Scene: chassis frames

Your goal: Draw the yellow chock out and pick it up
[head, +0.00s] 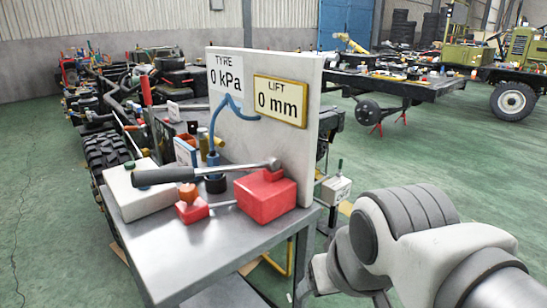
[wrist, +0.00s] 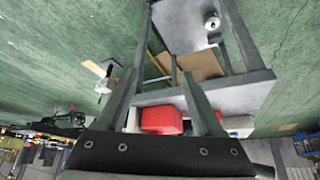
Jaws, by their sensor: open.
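I cannot make out a yellow chock for certain in either view. A small yellowish piece (head: 346,208) shows low behind the bench's right side, partly hidden by a grey box on a stand. A tan flat piece (wrist: 95,68) lies on the green floor in the wrist view; I cannot tell whether it is the same thing. My gripper (wrist: 163,73) is open, its two dark fingers apart with nothing held between them. It is beside the bench, with the bench's red block showing beyond the finger bases. In the head view my arm hides most of the right foreground.
The metal bench (head: 225,252) carries a red block (head: 265,195), a long-handled wrench (head: 190,174), a white box (head: 140,190) and an upright panel (head: 275,130) reading 0 kPa and 0 mm. A grey box (head: 336,190) stands beside it. Green floor is open at right.

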